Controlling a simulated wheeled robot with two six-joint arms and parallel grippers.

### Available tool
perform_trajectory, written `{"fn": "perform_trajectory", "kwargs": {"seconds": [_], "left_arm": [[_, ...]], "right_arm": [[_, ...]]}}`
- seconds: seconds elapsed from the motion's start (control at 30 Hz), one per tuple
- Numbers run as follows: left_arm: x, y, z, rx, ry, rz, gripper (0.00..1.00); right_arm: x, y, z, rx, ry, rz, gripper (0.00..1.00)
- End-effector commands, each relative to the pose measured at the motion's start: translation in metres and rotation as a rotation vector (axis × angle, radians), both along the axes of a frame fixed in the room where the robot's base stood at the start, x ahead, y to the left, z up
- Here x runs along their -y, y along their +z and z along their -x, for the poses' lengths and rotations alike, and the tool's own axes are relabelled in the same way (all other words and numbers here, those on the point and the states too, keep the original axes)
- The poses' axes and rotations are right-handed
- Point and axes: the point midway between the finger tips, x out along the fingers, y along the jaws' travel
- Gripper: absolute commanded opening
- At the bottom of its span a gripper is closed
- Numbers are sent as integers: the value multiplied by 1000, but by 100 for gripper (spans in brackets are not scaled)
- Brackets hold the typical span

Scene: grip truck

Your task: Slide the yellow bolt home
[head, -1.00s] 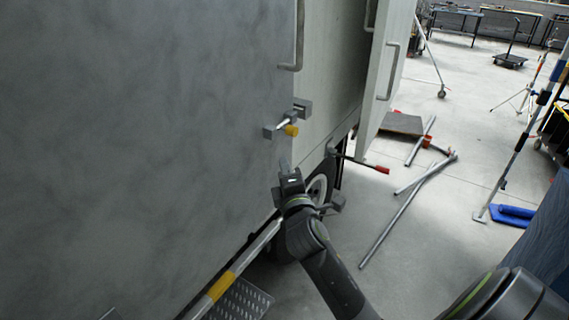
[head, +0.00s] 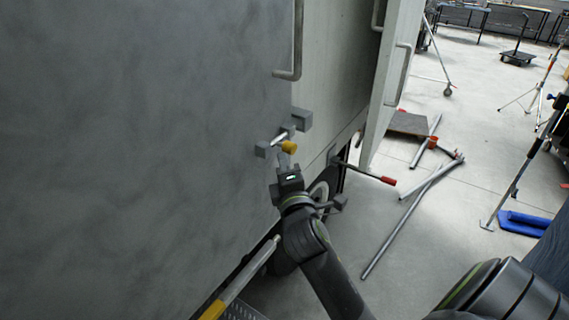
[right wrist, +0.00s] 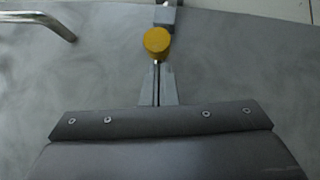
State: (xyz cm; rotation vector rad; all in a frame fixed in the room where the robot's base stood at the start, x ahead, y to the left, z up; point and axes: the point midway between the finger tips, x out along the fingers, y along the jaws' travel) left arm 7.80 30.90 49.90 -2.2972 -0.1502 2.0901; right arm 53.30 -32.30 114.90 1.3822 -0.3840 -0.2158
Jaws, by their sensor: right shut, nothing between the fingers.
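The yellow bolt knob (head: 289,147) sits on a silver rod between two grey blocks on the truck's side. The left block (head: 261,150) is on the large grey panel and the right block (head: 301,119) is on the paler panel beside it. My right gripper (head: 284,160) is just below the knob, shut and empty. In the right wrist view the yellow knob (right wrist: 157,41) lies just beyond the closed fingertips (right wrist: 157,64). I cannot tell whether they touch it. My left gripper is not in view.
A bent handle (head: 294,70) is above the bolt. An open door (head: 393,80) stands to the right. A red-tipped lever (head: 387,180) sticks out below it. Metal poles (head: 405,222) lie on the floor, and a blue object (head: 524,222) is farther right.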

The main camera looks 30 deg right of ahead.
Motion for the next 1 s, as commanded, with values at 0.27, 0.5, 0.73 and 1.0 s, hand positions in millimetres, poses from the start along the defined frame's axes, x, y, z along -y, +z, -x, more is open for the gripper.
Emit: {"fn": "perform_trajectory", "kwargs": {"seconds": [0.27, 0.5, 0.73, 1.0], "left_arm": [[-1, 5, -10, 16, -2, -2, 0], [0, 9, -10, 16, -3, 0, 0], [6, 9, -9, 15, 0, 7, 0], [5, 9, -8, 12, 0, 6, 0]], "right_arm": [[14, 1, -6, -2, 0, 8, 0], [44, 1, -19, -2, -1, 7, 0], [57, 0, -24, 0, -1, 1, 0], [57, 1, -24, 1, -2, 2, 0]]}}
